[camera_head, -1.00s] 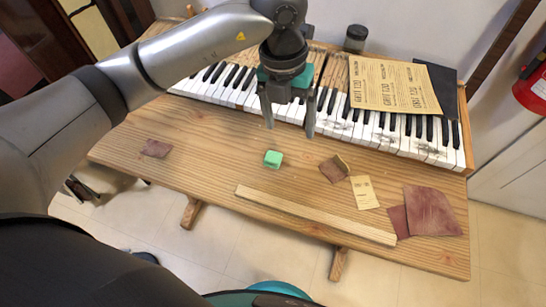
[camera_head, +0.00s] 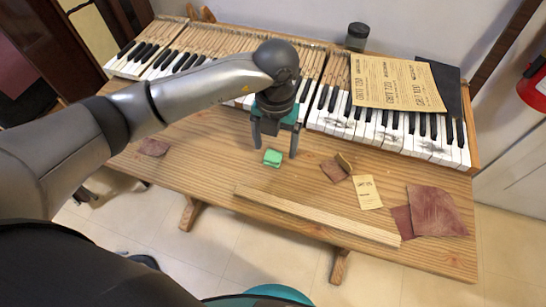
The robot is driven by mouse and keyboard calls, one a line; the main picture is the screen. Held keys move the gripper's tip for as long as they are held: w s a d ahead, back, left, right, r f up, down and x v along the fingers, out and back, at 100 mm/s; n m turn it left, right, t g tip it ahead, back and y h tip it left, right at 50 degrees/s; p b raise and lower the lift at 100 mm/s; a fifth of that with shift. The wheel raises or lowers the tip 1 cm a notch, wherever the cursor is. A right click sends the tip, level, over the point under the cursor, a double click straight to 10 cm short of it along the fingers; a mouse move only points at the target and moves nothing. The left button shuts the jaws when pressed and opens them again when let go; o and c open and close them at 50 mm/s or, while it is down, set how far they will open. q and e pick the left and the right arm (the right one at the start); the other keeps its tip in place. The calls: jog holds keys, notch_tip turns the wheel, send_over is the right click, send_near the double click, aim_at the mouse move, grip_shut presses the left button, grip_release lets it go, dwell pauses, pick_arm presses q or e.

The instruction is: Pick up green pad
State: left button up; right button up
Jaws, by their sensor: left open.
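The green pad (camera_head: 272,158) is a small bright green block lying on the wooden table (camera_head: 205,165), left of the middle. My left gripper (camera_head: 274,152) is open and points down, with its two fingertips just behind and above the pad, one toward each side. I cannot tell the exact height between the fingertips and the pad. The pad is not held. My right gripper is not in view.
Piano keys (camera_head: 440,150) run along the back of the table. A wooden strip (camera_head: 315,215) lies in front of the pad. To the right are brown sandpaper pieces (camera_head: 437,210), a tan card (camera_head: 366,192) and printed sheets (camera_head: 395,82). A dark jar (camera_head: 356,37) stands behind.

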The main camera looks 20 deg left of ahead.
aim_at(273, 155)
pick_arm(q)
jog(key=f, duration=0.2)
jog(key=f+b, duration=0.1)
jog(key=f, duration=0.1)
jog(key=shift+a, duration=0.25)
jog(key=shift+f, duration=0.15)
jog(key=c, duration=0.6)
grip_shut()
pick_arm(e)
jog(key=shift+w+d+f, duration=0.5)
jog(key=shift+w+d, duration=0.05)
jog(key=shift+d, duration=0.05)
